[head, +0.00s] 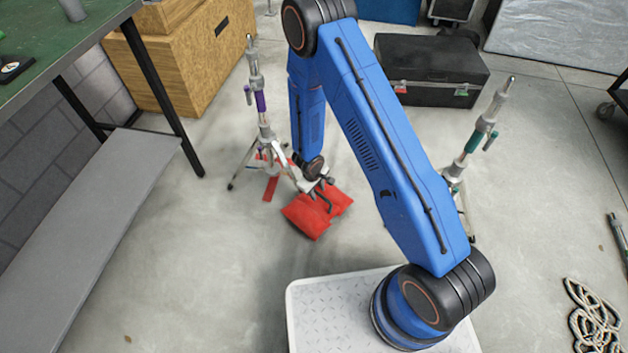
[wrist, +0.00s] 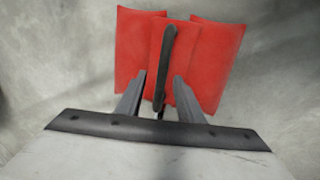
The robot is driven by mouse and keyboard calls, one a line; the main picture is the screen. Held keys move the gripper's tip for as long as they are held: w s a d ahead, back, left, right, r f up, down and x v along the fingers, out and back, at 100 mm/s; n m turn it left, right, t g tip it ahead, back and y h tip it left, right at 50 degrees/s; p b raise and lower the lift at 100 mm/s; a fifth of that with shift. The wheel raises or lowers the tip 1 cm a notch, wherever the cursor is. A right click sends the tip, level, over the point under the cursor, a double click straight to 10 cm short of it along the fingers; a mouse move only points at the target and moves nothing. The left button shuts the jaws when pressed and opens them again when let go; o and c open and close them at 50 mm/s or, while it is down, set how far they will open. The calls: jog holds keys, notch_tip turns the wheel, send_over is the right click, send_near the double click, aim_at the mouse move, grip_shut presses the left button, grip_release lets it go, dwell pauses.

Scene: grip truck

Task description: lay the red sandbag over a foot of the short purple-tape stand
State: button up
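The red sandbag (head: 331,204) has two flaps and a dark handle, and appears to lie on the floor just right of the purple-tape stand. It also fills the top of the wrist view (wrist: 216,55). The stand (head: 260,101) is silver, upright, with purple tape on its column and spread feet. My gripper (head: 324,187) is over the sandbag. In the wrist view its two fingers (wrist: 159,76) are apart, with the black handle (wrist: 168,60) between them and gaps showing on both sides. My arm hides part of the stand's right side.
Another red piece (head: 270,188) shows by the stand's feet. A teal-tape stand (head: 474,140) is at right, partly behind my arm. A black case (head: 430,68), wooden boxes (head: 188,55), a green-topped bench (head: 60,40) and coiled rope (head: 592,318) surround clear concrete floor.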

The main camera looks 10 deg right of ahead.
aim_at(312, 204)
notch_tip(312, 204, up, 16)
jog(key=s+a, duration=0.2)
jog(key=shift+a, duration=0.25)
dwell(0.4)
jog(key=shift+r, duration=0.15)
